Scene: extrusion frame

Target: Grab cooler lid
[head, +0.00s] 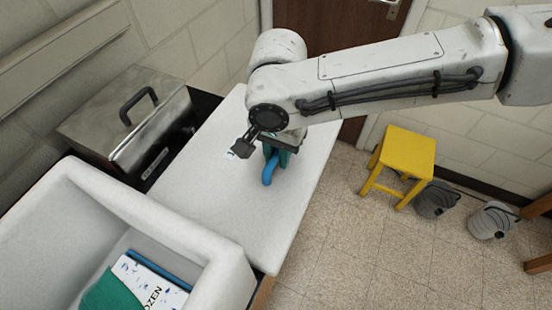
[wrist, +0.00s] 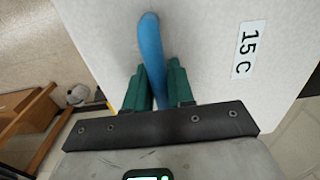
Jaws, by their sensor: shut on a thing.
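The cooler lid (head: 215,185) is a white slab beside the open cooler in the head view; its white face fills much of the wrist view (wrist: 205,40). A blue handle (head: 268,174) stands on it and shows between the green fingers in the wrist view (wrist: 151,50). My gripper (head: 279,157) is shut on this handle. The fingers (wrist: 156,84) sit on either side of it. Part of the handle is hidden behind the fingers and arm. A label reading "15 C" (wrist: 249,48) lies on the lid.
The open white cooler (head: 222,250) at lower left holds a white box and a green item. A metal appliance with a black handle (head: 138,105) stands along the wall. A yellow stool (head: 408,152) and grey round objects (head: 435,200) stand on the floor at right.

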